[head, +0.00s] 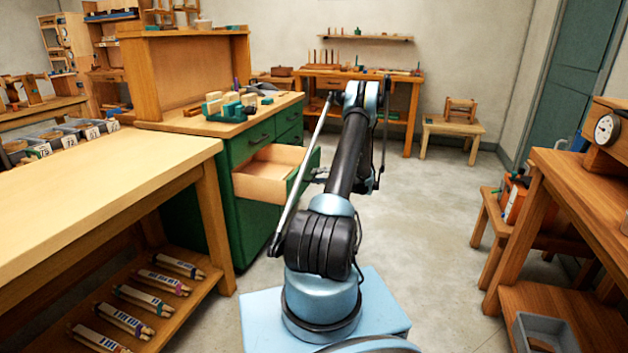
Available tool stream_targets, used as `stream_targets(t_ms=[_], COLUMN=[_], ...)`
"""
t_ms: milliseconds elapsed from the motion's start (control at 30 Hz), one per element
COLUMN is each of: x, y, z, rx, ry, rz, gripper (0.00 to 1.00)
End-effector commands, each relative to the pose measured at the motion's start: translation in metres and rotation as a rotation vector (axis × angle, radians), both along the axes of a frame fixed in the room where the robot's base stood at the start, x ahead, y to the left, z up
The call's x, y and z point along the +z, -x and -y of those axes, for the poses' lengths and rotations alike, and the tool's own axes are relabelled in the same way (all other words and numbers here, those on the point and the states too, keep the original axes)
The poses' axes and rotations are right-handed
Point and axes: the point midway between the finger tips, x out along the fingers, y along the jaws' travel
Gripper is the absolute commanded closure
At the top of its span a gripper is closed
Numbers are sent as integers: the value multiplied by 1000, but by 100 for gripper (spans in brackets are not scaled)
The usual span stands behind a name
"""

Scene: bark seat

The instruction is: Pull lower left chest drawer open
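The green chest (183,212) with a wooden top stands left of centre in the head view. Its lower left drawer stands well open, with its pale wooden inside (262,183) showing and its green front (303,184) facing my arm. The upper left drawer (256,139) is shut. My gripper (319,177) is mostly hidden behind my arm; a small dark part shows close beside the right side of the open drawer front. I cannot tell whether it touches the drawer or its handle, or whether its fingers are open.
A wooden workbench (112,182) fills the left foreground, close to the chest. Another bench (575,185) stands at the right with a grey bin (545,333) below. The floor (428,215) between is clear.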

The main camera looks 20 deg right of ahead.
Motion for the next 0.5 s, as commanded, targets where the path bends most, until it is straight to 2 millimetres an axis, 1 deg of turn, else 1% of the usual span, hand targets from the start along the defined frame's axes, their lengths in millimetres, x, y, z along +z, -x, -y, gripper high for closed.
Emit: stream_targets(t_ms=[100,300,500], x=[5,12,16], y=[14,36,51], z=[20,50,70], rx=[-3,-3,-2], ry=[0,0,0], rz=[0,-2,-2], gripper=[70,70,70])
